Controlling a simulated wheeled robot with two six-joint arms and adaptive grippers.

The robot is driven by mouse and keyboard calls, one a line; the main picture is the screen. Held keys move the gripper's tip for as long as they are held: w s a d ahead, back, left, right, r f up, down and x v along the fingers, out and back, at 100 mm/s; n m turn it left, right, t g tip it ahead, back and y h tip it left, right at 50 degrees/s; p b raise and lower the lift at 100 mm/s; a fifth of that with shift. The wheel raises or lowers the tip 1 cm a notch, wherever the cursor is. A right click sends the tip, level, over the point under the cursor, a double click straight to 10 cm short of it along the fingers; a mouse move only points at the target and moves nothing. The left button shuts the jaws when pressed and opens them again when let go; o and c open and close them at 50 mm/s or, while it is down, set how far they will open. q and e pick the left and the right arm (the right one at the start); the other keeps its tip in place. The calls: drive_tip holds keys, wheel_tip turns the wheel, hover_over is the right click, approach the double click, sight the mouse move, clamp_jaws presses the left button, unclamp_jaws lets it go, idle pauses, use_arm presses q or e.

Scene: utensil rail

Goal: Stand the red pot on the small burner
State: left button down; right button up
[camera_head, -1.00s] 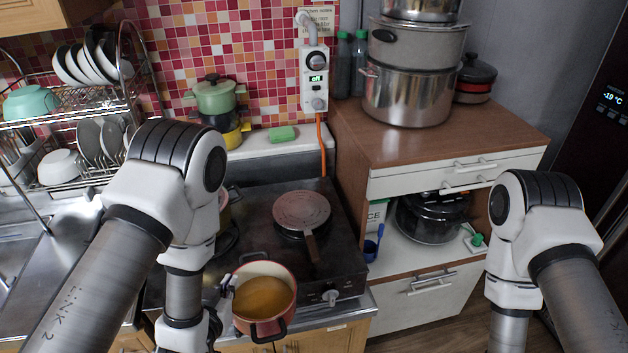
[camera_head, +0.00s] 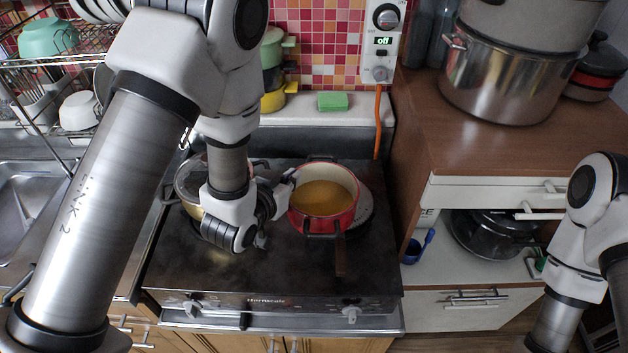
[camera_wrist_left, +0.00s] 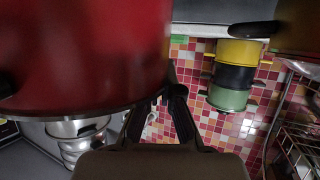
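The red pot (camera_head: 342,219), cream inside with yellow-orange soup, is upright over the right side of the stove. It overlaps the flat round pan (camera_head: 365,212), whose brown handle (camera_head: 340,258) points to the front; I cannot tell whether they touch. My left gripper (camera_head: 284,187) is shut on the red pot at its left side. In the left wrist view the pot (camera_wrist_left: 80,60) fills the upper left, beside the dark fingers (camera_wrist_left: 163,100). The burner under the pan is hidden. My right gripper is out of view; only its arm shows at right.
A glass-lidded pot (camera_head: 187,182) stands on the stove's left side, partly behind my left arm. A green sponge (camera_head: 332,101) and stacked pots (camera_head: 272,75) are behind. A wooden cabinet (camera_head: 420,130) rises at right.

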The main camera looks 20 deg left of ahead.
sight(312, 157)
use_arm(q)
drive_tip(key=w+p, duration=0.1)
drive_tip(key=w, duration=0.1)
drive_tip(key=w+d+p, duration=0.1)
drive_tip(key=w, duration=0.2)
drive_tip(key=w+d+p, duration=0.1)
drive_tip(key=w, duration=0.1)
drive_tip(key=shift+w+d+r, duration=0.1)
drive_tip(key=shift+w+d, duration=0.05)
wheel_tip(312, 157, down, 4)
drive_tip(key=shift+w+p, duration=0.15)
drive_tip(key=shift+p, duration=0.55)
drive_tip(key=c, duration=1.3)
unclamp_jaws()
